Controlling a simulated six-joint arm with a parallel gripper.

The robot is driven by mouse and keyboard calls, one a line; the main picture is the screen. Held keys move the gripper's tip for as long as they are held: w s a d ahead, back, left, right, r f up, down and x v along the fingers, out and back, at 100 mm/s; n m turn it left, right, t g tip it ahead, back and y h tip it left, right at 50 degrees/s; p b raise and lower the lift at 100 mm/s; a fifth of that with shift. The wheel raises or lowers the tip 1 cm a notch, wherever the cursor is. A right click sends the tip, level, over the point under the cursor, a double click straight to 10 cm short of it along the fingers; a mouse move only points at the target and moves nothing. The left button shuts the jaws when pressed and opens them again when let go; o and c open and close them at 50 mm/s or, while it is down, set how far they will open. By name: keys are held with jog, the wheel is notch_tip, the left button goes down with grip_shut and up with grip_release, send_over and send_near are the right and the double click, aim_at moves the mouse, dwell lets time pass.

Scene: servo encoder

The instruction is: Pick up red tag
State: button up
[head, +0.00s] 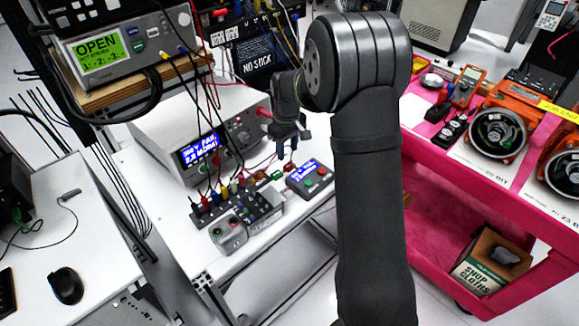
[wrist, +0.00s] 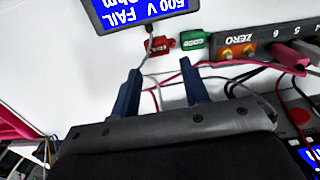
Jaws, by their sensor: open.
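The red tag (wrist: 160,41) lies flat on the white bench top in the wrist view, beyond my fingertips and just left of a green tag (wrist: 196,46). A thin grey cable passes beside it. In the head view a small red piece (head: 289,167), likely the same tag, shows below my gripper (head: 287,149). In the wrist view my gripper (wrist: 161,72) has its two blue fingers spread apart with nothing held. The fingertips point towards the red tag and appear apart from it.
A terminal block marked ZERO (wrist: 240,45), with plugged leads, sits right of the tags. The white tester (head: 180,120) stands behind. A small box with a blue screen (head: 309,178) is on the right. Red and black cables cross the bench.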

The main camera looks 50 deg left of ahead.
aim_at(290, 165)
jog(key=shift+w+d+f, duration=0.1)
jog(key=shift+d+f, duration=0.05)
jog(key=shift+f, duration=1.35)
jog(key=shift+w+d+f, duration=0.1)
jog(key=shift+f, duration=1.35)
jog(key=c, duration=0.7)
